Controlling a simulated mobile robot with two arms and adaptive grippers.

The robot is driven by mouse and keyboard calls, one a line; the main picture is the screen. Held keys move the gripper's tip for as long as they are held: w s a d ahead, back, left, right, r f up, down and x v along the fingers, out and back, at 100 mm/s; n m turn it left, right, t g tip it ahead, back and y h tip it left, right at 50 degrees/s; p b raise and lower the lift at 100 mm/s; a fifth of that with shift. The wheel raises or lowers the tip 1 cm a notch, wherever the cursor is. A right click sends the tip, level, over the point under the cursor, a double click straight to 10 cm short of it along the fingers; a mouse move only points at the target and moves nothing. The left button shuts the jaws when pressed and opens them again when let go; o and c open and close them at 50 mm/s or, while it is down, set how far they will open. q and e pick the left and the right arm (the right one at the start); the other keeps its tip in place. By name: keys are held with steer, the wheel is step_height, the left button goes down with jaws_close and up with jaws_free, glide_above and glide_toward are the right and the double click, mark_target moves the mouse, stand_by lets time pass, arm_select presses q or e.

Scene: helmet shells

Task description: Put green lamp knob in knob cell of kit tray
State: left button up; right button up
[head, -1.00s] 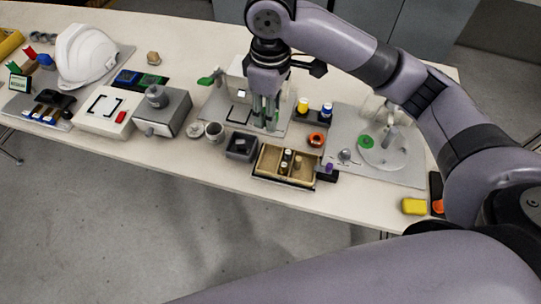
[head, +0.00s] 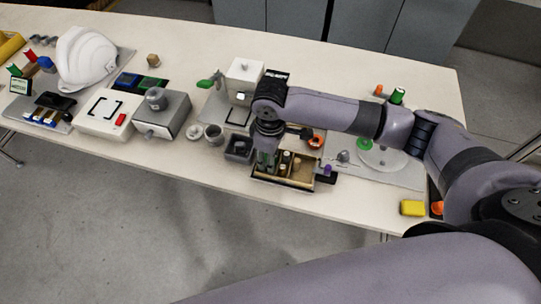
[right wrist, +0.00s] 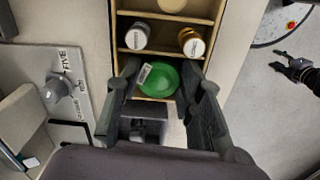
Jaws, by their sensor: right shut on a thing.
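The green lamp knob (right wrist: 155,78) shows in the right wrist view as a round green disc with a small white label. My right gripper (right wrist: 160,75) is shut on it, a finger on either side. The knob is over or inside the near end cell of the wooden kit tray (right wrist: 117,45); its exact height above the floor of the cell cannot be told. In the head view my right gripper (head: 265,160) is over the left end of the kit tray (head: 284,183) and hides most of that end. My left gripper is not in view.
The neighbouring tray cell holds a grey-topped cylinder (right wrist: 135,37) and a gold-topped one (right wrist: 192,42). A dark square bin (head: 238,148) stands just left of the tray. A grey cup (head: 214,135) is farther left. A yellow block (head: 412,208) lies near the right front edge.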

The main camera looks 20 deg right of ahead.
steer(key=shift+f, duration=0.1)
steer(key=o, duration=0.6)
step_height(320, 180, up, 12)
steer(key=shift+r+b, duration=0.1)
steer(key=shift+b, duration=0.25)
steer(key=shift+s, duration=0.1)
stand_by(0.6)
